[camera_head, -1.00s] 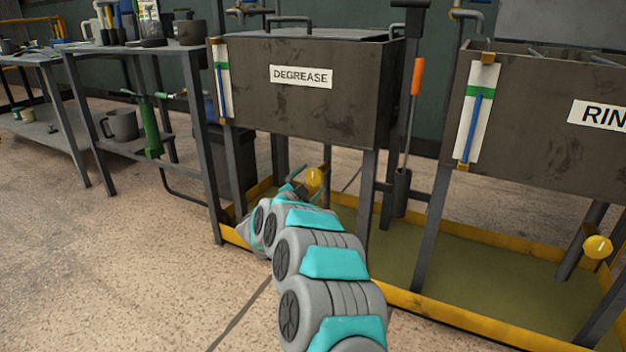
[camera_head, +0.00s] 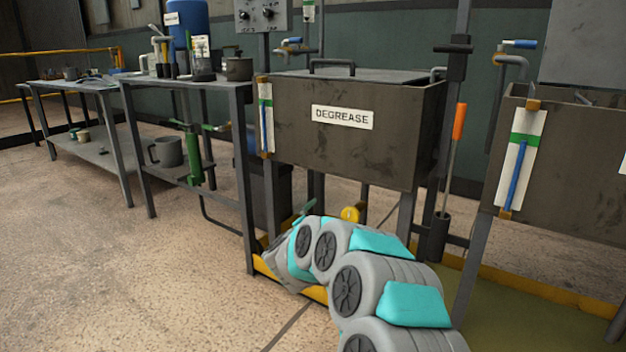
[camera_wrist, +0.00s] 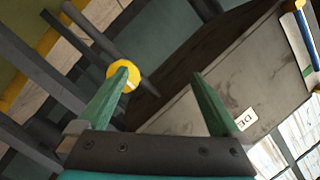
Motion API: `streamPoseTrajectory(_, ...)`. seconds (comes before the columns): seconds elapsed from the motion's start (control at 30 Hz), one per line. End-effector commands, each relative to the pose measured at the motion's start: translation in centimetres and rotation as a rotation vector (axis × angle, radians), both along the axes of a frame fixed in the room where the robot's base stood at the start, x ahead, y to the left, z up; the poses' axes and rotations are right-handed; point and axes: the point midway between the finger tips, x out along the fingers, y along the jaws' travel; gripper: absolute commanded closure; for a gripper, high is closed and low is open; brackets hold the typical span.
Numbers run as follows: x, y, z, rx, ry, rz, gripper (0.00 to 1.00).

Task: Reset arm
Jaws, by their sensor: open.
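My gripper (camera_wrist: 160,100) shows in the wrist view with its two green fingers spread apart and nothing between them. In the head view my arm reaches forward from the lower right to below the DEGREASE tank (camera_head: 345,125), and the gripper is mostly hidden behind my own links. A yellow round knob (camera_head: 351,214) shows just beyond the arm. In the wrist view the yellow knob (camera_wrist: 123,74) appears by the left fingertip; I cannot tell whether they touch. The tank's dark side (camera_wrist: 215,95) fills the right of that view.
A second tank (camera_head: 560,150) stands to the right, and a yellow-edged tray (camera_head: 545,289) lies beneath. A rack (camera_head: 250,190) with a mug (camera_head: 166,152) stands left of the DEGREASE tank. The floor at left is clear.

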Motion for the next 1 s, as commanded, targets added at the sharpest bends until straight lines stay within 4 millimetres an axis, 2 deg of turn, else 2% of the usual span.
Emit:
streamPoseTrajectory(0.03,-0.2,1.2,2.2,0.016,0.020,0.075,0.00)
streamPoseTrajectory(0.17,-2.0,5.1,5.3,0.035,0.100,0.295,0.00)
streamPoseTrajectory(0.27,-4.5,7.6,7.2,0.024,0.169,0.451,0.00)
streamPoseTrajectory(0.37,-7.9,9.5,8.8,-0.004,0.245,0.597,0.00)
streamPoseTrajectory(0.5,-14.0,10.7,9.9,-0.066,0.374,0.775,0.00)
streamPoseTrajectory(0.63,-20.5,10.3,9.7,-0.137,0.521,0.910,0.00)
streamPoseTrajectory(0.77,-27.6,8.2,8.9,-0.212,0.691,1.008,0.00)
streamPoseTrajectory(0.87,-33.5,5.7,7.9,-0.264,0.842,1.059,0.00)
streamPoseTrajectory(1.0,-42.0,1.2,6.6,-0.315,1.068,1.093,0.00)
